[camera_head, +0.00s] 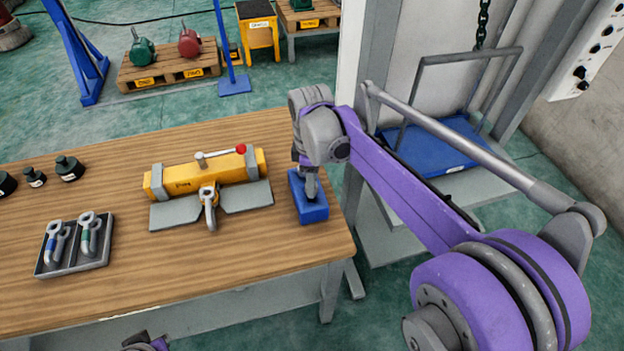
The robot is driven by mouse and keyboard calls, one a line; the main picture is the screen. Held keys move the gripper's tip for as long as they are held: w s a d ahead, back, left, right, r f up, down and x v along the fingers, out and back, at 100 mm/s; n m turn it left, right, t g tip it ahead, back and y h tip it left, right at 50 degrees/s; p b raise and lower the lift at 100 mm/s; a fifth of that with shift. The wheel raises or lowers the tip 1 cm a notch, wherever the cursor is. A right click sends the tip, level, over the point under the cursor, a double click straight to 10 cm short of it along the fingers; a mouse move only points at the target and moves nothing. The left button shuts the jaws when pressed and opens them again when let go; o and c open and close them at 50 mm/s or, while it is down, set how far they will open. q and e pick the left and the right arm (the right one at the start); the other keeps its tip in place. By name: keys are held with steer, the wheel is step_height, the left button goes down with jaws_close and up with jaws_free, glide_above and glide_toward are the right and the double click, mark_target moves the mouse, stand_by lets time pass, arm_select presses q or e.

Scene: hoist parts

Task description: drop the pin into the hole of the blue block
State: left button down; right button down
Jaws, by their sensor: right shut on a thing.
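The blue block (307,208) stands near the right end of the wooden table. My right gripper (309,187) points down directly over the block, its tips at or just above the block's top. It is shut on the pin, which is mostly hidden by the fingers and wrist. The hole in the block is hidden beneath the gripper. I cannot tell whether the pin's lower end is inside the hole. My left gripper is not in view; only a small purple and grey part of my own shows at the bottom edge.
Left of the block lies a yellow lifting magnet (215,172) with a red-knobbed lever and a shackle. A tray (72,268) with two shackles and several dark weights (68,168) are further left. Bare wood lies in front of the block. A blue platform (435,150) stands beyond the table's right end.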

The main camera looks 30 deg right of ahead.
steer(key=shift+f+b, duration=0.35)
steer(key=shift+f, duration=0.35)
steer(key=shift+c, duration=2)
jaws_free()
step_height(320, 180, up, 11)
steer(key=shift+p, duration=0.4)
steer(key=shift+w+f, duration=0.1)
